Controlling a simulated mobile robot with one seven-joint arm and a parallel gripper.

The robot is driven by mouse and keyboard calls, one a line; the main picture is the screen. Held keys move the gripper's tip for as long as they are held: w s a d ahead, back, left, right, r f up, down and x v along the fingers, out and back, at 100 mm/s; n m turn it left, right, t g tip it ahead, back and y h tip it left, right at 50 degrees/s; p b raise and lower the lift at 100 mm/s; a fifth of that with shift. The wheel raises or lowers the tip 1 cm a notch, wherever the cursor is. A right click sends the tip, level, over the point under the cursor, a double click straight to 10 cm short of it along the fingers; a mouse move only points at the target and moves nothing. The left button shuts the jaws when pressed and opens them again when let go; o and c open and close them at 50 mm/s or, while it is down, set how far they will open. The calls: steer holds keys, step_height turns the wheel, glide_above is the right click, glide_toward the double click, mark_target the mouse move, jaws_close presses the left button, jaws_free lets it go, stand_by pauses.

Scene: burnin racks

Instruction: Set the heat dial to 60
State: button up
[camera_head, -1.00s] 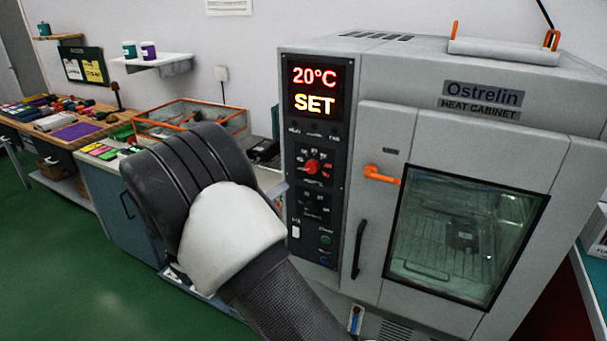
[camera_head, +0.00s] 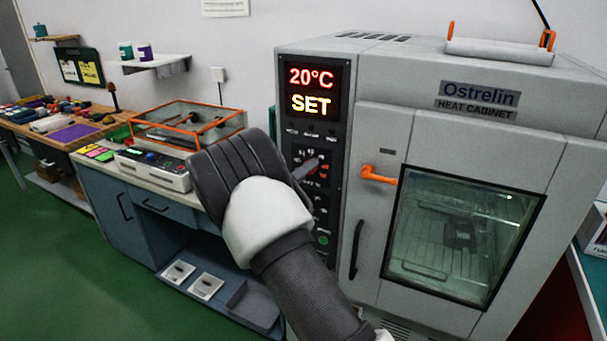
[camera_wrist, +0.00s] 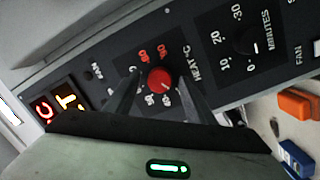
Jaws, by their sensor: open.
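The red heat dial (camera_wrist: 160,79) sits on the cabinet's dark control panel, with orange and white numbers around it in the wrist view. In the head view my gripper hides most of it. My gripper (camera_wrist: 160,84) is open, one finger on each side of the dial; I cannot tell whether they touch it. In the head view my gripper (camera_head: 307,168) reaches the panel from the left. The display (camera_head: 313,90) reads 20°C and SET. The heat cabinet (camera_head: 400,75) has its glass door shut.
The minutes dial (camera_wrist: 246,42) is beside the heat dial on the panel. An orange door handle (camera_head: 378,175) sticks out right of the panel. A bench (camera_head: 150,205) with an orange-framed clear case (camera_head: 190,122) stands to the left.

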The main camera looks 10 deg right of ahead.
steer(key=shift+c, duration=0.3)
steer(key=c, duration=1)
steer(key=shift+m, duration=0.4)
steer(key=shift+r+m+t+y+b, duration=0.15)
steer(key=shift+m+y+b, duration=0.4)
steer(key=shift+m+b, duration=2.6)
steer(key=shift+f+m+t+y+b, duration=0.1)
steer(key=shift+m+y+b, duration=0.4)
steer(key=shift+m+b, duration=2.65)
steer(key=shift+r+m+t+y+b, duration=0.15)
steer(key=shift+m+y+b, duration=0.4)
steer(key=shift+m+b, duration=2.6)
steer(key=shift+m+p, duration=0.85)
steer(key=shift+m, duration=0.3)
